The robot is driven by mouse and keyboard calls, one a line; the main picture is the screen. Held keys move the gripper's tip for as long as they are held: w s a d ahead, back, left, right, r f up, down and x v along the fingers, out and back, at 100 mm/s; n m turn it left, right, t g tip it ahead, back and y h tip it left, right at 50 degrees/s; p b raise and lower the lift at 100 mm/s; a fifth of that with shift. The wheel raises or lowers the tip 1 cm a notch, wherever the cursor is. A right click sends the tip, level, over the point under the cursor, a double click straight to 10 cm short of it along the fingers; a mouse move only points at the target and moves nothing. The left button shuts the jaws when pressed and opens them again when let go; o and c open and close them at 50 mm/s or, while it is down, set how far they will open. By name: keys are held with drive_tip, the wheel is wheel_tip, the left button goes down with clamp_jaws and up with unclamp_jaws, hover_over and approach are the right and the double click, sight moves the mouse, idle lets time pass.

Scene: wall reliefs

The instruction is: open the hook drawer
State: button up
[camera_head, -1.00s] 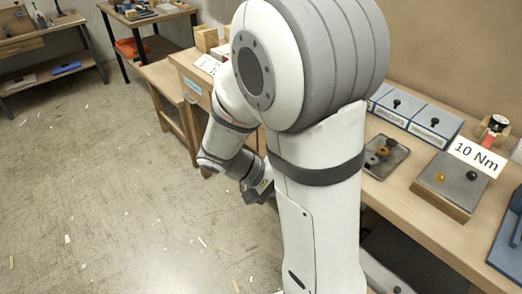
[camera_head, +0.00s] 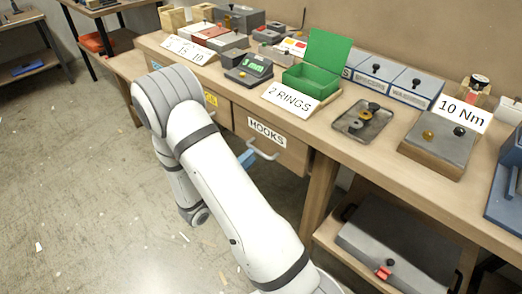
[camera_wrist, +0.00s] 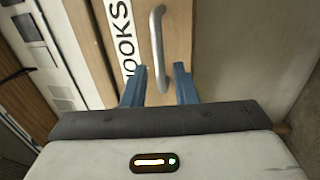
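The hook drawer (camera_head: 288,153) is a wooden front under the bench with a white HOOKS label (camera_head: 267,132). It looks shut, level with the bench front. Its grey bar handle (camera_head: 262,151) sits below the label. In the wrist view, the handle (camera_wrist: 157,42) runs upright beside the label (camera_wrist: 122,38). My gripper (camera_wrist: 161,68) is open, its two blue fingers apart, with the handle's lower end showing between them and a gap on each side. I cannot tell if the fingertips reach past the bar. In the head view, my arm hides most of the gripper (camera_head: 247,158).
A green open box (camera_head: 312,83) with a 2 RINGS sign, a grey metal tray (camera_head: 362,121) and a 10 Nm block (camera_head: 436,142) stand on the bench. A grey case (camera_head: 400,250) lies on the lower shelf.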

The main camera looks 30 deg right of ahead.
sight(257, 151)
drive_tip(key=shift+x, duration=2.2)
drive_tip(key=shift+c, duration=0.3)
clamp_jaws()
drive_tip(key=shift+s, duration=0.1)
